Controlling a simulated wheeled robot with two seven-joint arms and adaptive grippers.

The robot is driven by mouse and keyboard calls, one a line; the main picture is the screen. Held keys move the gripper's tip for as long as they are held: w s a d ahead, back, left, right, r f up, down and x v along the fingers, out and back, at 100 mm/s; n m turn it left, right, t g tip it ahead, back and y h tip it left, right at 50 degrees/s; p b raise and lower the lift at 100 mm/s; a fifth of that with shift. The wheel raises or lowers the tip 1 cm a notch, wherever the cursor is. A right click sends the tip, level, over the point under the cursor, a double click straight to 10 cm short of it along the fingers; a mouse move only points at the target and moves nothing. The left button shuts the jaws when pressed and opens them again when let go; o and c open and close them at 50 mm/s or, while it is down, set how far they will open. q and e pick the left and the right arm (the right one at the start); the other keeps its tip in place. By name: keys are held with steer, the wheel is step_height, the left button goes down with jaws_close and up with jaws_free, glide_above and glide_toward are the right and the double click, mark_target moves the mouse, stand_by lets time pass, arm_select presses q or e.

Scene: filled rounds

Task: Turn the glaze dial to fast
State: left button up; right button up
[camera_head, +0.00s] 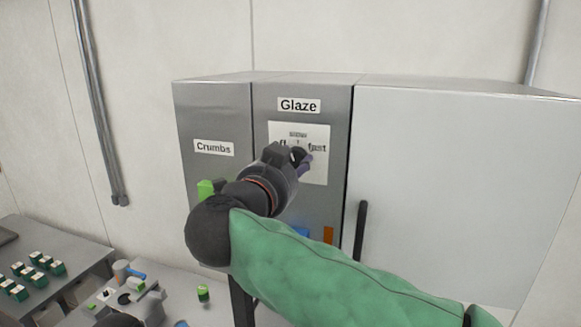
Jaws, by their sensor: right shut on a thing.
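The glaze panel (270,129) is the grey middle front of the cabinet, under a white "Glaze" label (299,105). A white dial plate (316,170) on it shows "slow" at the top and "fast" at the right; the text on its left is partly covered. My right gripper (303,160) is at the middle of this plate, shut on the glaze dial. The dial is mostly hidden by the fingers, so I cannot tell where it points. My left gripper is not clearly seen.
A "Crumbs" panel (214,148) with a green part (205,189) is left of the glaze panel. A dark upright handle (360,230) is by the pale right-hand door (450,180). A table (62,286) with several small green-and-white items stands at lower left.

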steer(key=m+b, duration=0.1)
steer(key=m, duration=0.3)
steer(key=shift+d+r+m+b, duration=0.2)
steer(key=shift+m+b, duration=0.15)
steer(key=shift+m, duration=0.05)
steer(key=m+b, duration=0.1)
steer(key=m, duration=0.2)
steer(key=shift+m+b, duration=0.3)
steer(key=shift+b, duration=0.1)
steer(key=m+b, duration=0.2)
steer(key=m, duration=0.2)
steer(key=shift+f+y, duration=0.15)
steer(key=shift+y, duration=0.15)
steer(key=shift+f+m+b, duration=0.1)
steer(key=shift+m+b, duration=1.15)
steer(key=shift+m, duration=0.65)
steer(key=shift+a, duration=0.1)
steer(key=o, duration=1.1)
steer(key=shift+f, duration=0.1)
steer(key=shift+o, duration=0.2)
